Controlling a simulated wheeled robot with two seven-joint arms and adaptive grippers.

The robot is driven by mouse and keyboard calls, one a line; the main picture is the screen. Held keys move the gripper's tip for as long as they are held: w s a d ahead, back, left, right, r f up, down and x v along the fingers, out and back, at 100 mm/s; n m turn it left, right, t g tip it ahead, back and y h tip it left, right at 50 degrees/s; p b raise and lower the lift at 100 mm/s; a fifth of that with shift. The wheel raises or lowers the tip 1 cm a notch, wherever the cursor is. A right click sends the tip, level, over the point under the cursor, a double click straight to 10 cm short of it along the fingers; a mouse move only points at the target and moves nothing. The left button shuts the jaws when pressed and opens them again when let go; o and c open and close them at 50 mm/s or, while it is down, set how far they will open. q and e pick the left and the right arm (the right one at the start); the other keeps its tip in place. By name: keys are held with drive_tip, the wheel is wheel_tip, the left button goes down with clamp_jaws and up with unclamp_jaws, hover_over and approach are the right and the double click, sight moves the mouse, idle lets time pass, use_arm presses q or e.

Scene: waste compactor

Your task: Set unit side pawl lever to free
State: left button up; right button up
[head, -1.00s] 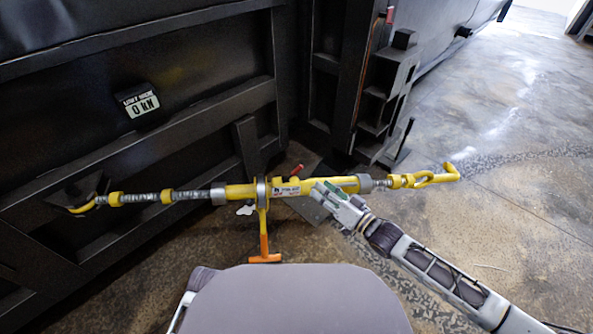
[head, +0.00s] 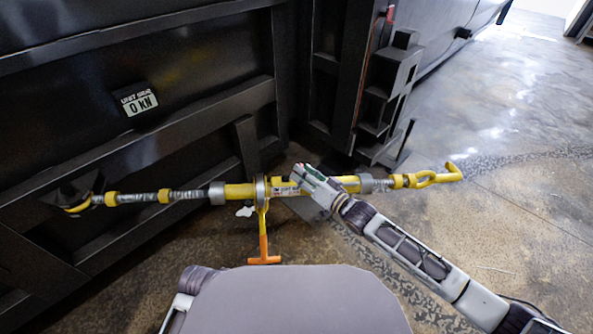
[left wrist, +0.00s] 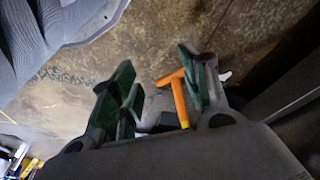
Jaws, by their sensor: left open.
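A yellow ratchet turnbuckle (head: 240,191) spans from the dark wall at left to a yellow hook (head: 452,172) at right. Its ratchet collar (head: 261,189) carries a handle with an orange T-shaped end (head: 264,250) hanging down. The pawl lever with the red tip is hidden in the head view, behind my right gripper. My right gripper (head: 304,177) is over the turnbuckle body just right of the collar; its jaw gap cannot be made out. My left gripper (left wrist: 157,75) is open in the left wrist view, with the orange handle (left wrist: 179,98) showing between its fingers.
A dark steel post with brackets (head: 385,95) stands behind the turnbuckle. Concrete floor (head: 510,230) is open at right.

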drive_tip(key=shift+b+x, duration=0.35)
drive_tip(key=shift+x, duration=1.4)
drive_tip(key=shift+s, duration=0.1)
drive_tip(key=shift+c, duration=0.4)
clamp_jaws()
